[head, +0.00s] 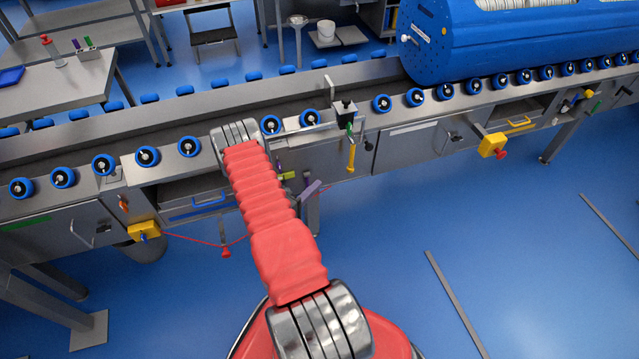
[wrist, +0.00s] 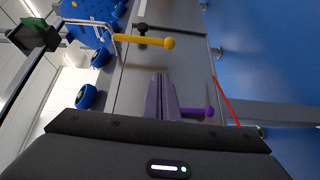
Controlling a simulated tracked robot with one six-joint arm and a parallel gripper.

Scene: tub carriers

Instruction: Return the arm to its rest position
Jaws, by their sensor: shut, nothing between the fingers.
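My arm, with its red ribbed sleeve, reaches forward from the bottom of the head view to the front of the long steel conveyor (head: 410,131). In the head view its far end hides most of the wrist. In the wrist view my gripper (wrist: 161,82) shows as two pale purple fingers pressed together, with nothing between them. A purple ball-ended handle (wrist: 208,112) shows just beside the fingers; I cannot tell if they touch it. A yellow ball-ended handle (wrist: 145,41) is beyond the fingertips, apart from them.
Blue rollers (head: 147,156) line the conveyor. A big blue drum (head: 470,50) lies on it at the right. A yellow box (head: 492,145) juts from its front. A red cord (head: 190,239) hangs below. The blue floor (head: 390,240) at the front right is mostly clear.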

